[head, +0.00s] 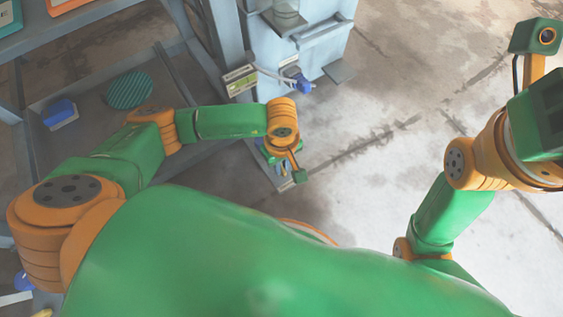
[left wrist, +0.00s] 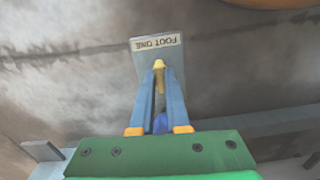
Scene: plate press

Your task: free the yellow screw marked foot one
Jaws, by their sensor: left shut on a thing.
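The yellow screw (left wrist: 159,70) shows in the left wrist view between my blue finger tips, in front of a grey plate (left wrist: 146,58). A pale label (left wrist: 156,42) on that plate reads FOOT ONE, upside down in this view. My left gripper (left wrist: 158,74) is shut on the screw; its fingers cover part of the screw's sides. In the head view my left gripper (head: 268,154) is low at the end of the left arm, mostly hidden by its wrist, so the screw cannot be made out there. My right arm shows at the right, but its fingers are not visible.
A pale blue-grey cabinet (head: 308,60) stands at the top middle, with a labelled bracket and a blue part (head: 298,83) on its side. A grey frame at the left holds a striped green disc (head: 130,90) and a blue block (head: 60,114). The concrete floor at centre right is clear.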

